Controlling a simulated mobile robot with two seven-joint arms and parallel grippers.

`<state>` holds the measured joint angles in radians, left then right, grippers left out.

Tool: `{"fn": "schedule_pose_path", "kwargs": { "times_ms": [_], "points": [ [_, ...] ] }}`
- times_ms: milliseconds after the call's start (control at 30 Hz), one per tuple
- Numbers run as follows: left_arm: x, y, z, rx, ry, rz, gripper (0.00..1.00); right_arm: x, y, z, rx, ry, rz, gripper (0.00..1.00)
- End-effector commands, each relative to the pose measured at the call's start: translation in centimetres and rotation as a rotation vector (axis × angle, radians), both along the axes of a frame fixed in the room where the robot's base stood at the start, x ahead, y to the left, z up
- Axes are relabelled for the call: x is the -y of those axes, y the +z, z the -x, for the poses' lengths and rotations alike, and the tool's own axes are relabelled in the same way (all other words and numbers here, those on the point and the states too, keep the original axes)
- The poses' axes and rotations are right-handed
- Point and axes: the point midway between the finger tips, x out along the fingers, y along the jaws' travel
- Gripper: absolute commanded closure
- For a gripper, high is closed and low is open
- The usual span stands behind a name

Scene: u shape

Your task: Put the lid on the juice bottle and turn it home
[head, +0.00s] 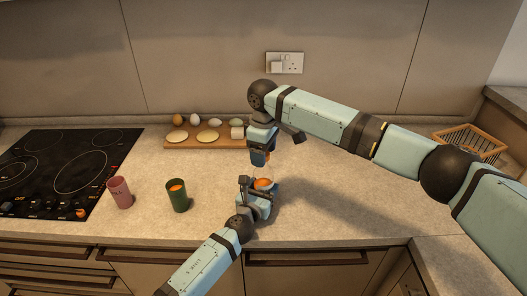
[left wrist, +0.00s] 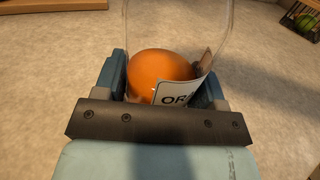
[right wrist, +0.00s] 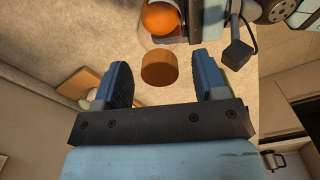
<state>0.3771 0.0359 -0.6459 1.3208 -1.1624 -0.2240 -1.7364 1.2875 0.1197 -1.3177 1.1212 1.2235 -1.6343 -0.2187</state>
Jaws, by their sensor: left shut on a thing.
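The juice bottle (left wrist: 133,35) is clear, with orange juice inside and a label reading "OR". My left gripper (head: 262,188) is shut around it and holds it upright; in the left wrist view a finger lies on each side. The lid (right wrist: 159,68) is a short orange-brown cylinder. It shows between the fingertips of my right gripper (right wrist: 161,82), with a gap on both sides. My right gripper is open. In the head view the lid (head: 267,157) is at the right gripper's tips, above and just behind the bottle. The bottle's mouth is hard to make out.
A green cup (head: 178,198) and a pink cup (head: 119,193) stand left of the bottle, beside the black hob (head: 50,175). A wooden board (head: 180,142) with eggs and pale discs lies behind. The counter right of the bottle is clear.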

Motion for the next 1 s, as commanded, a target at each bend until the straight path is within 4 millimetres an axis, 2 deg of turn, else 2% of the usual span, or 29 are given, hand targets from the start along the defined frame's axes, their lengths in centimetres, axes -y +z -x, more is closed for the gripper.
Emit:
{"fn": "schedule_pose_path", "kwargs": {
  "times_ms": [267, 367, 600, 800, 1000],
  "points": [
    [0.0, 0.0, 0.0, -0.001, 0.0, -0.001, 1.0, 0.0, 0.5, 0.0, 0.001, 0.0, -0.001, 0.35],
    [0.0, 0.0, 0.0, -0.001, 0.0, -0.001, 1.0, 0.0, 1.9, 0.0, 0.002, 0.0, -0.002, 0.35],
    [0.0, 0.0, 0.0, -0.001, 0.0, -0.001, 1.0, -0.1, 7.0, 0.0, 0.002, 0.001, -0.003, 0.35],
    [0.0, 0.0, 0.0, -0.001, 0.0, -0.001, 1.0, 0.0, 10.5, 0.0, 0.002, 0.001, -0.002, 0.35],
    [0.0, 0.0, 0.0, -0.001, 0.0, -0.001, 1.0, 0.0, 11.9, 0.0, 0.0, 0.0, -0.001, 0.35]
  ]
}}
